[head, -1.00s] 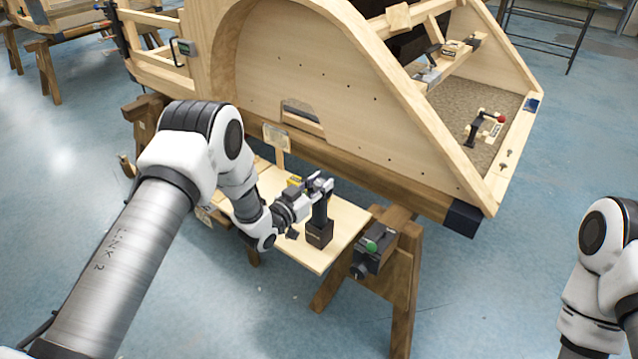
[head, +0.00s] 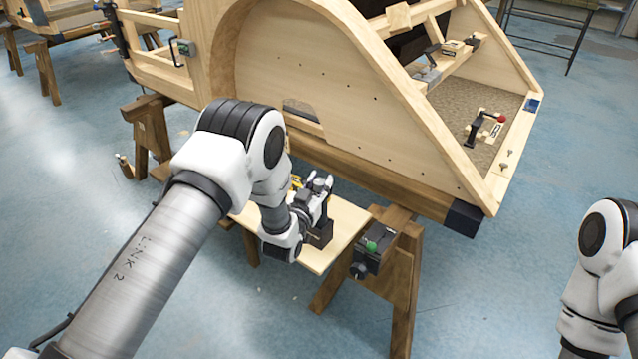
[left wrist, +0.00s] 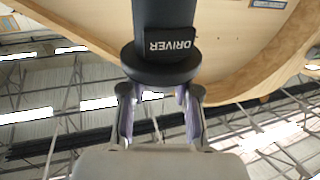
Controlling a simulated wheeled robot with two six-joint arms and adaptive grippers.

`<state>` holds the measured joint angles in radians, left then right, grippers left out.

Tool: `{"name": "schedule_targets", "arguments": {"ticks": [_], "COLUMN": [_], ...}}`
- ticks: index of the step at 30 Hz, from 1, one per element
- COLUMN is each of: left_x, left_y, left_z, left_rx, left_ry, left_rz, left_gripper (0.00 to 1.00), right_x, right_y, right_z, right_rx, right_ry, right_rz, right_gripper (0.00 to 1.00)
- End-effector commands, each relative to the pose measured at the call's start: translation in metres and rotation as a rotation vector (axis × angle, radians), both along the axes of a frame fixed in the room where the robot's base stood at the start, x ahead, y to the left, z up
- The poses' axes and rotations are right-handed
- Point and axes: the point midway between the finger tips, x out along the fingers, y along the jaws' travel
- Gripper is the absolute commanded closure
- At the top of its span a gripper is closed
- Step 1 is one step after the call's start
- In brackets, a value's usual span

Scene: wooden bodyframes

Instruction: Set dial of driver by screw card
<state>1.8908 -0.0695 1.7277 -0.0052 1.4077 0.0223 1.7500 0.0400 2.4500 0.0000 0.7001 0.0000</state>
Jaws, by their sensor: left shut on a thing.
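The driver (head: 320,232) is dark and stands upright on the pale wooden shelf board, partly hidden by my left arm. In the left wrist view the driver (left wrist: 165,20) shows a DRIVER label, upside down, and a wide round dark collar (left wrist: 160,68). My left gripper (head: 320,185) is at the driver's upper part. In the left wrist view its fingers (left wrist: 160,115) stand either side of the driver at the collar, shut on it. The exact contact is hidden. No screw card can be made out; my arm covers the area behind the driver. My right gripper is outside the view.
The large wooden bodyframe (head: 340,90) rises close behind. Open floor lies at the front right.

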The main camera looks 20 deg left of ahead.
Motion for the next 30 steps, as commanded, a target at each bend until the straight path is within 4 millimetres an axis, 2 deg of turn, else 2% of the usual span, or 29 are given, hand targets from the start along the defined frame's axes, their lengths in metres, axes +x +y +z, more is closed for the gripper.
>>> {"name": "schedule_targets", "arguments": {"ticks": [2, 3, 5, 14, 17, 20, 27, 30], "left_x": [0.001, 0.001, 0.001, 0.0, -0.006, -0.022, -0.084, -0.104], "left_y": [0.0, 0.0, 0.0, 0.0, 0.001, 0.002, 0.006, 0.008], "left_z": [0.001, 0.001, 0.001, 0.001, 0.0, 0.0, -0.001, -0.001], "left_rx": [0.0, 0.0, 0.0, 0.0, 0.0, 0.0, 0.0, 0.0], "left_ry": [-0.004, -0.004, -0.004, -0.001, -0.001, 0.002, 0.003, 0.002], "left_rz": [0.0, 0.0, 0.0, -0.001, -0.001, -0.001, -0.001, -0.001], "left_gripper": [1.0, 0.66, 0.45, 0.43, 0.43, 0.43, 0.43, 0.43], "right_x": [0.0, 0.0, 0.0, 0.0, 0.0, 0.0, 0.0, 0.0], "right_y": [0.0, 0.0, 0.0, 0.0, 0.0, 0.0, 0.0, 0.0], "right_z": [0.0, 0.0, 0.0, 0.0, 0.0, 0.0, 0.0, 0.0], "right_rx": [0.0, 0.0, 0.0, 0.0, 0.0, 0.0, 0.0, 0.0], "right_ry": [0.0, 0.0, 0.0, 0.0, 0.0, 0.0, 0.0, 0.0], "right_rz": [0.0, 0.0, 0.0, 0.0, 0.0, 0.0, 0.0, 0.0], "right_gripper": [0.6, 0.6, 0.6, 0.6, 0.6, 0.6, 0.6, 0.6]}}
